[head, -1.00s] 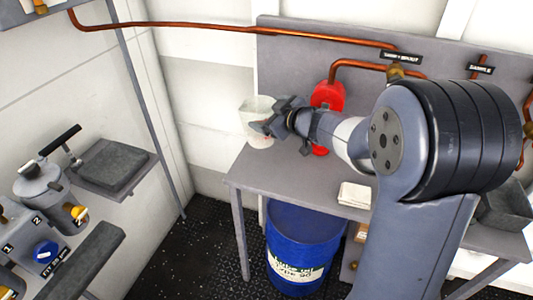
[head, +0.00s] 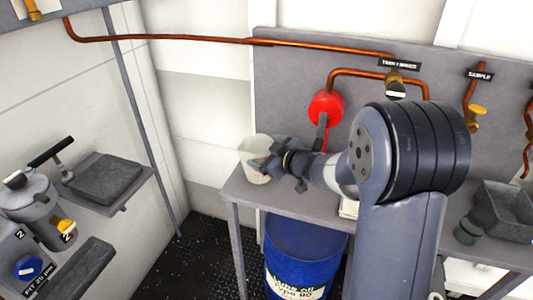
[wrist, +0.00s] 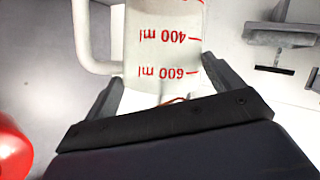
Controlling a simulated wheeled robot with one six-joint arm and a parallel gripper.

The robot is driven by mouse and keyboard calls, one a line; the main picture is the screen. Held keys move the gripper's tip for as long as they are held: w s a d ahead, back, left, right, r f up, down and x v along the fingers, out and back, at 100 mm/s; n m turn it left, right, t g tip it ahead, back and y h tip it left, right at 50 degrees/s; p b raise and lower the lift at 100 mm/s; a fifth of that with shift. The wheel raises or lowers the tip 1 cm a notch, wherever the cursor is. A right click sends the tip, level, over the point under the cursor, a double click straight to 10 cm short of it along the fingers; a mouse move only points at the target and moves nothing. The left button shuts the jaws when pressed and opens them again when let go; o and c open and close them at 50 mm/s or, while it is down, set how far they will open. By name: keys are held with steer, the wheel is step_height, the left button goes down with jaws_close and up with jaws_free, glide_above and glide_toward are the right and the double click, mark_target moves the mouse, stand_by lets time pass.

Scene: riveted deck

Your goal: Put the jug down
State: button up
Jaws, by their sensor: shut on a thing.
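The jug (head: 252,160) is a whitish translucent measuring jug at the left end of the grey bench (head: 235,192). My gripper (head: 270,162) is shut on its side, coming from the right. In the wrist view the jug (wrist: 160,55) sits between the two fingers (wrist: 163,88), its red 400 ml and 600 ml marks upside down in the picture and its handle on the left. The jug looks upright in the head view. Its base is low over the bench top; I cannot tell whether it touches.
A red round fitting (head: 326,107) with a grey lever hangs on the back panel, right of the jug. A grey tray (head: 505,208) and a dark green-grey object (head: 470,228) are at the bench's right. A blue drum (head: 300,250) stands below. The bench's front left looks clear.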

steer(key=o, duration=1.8)
steer(key=p+v, duration=0.1)
steer(key=v, duration=1.1)
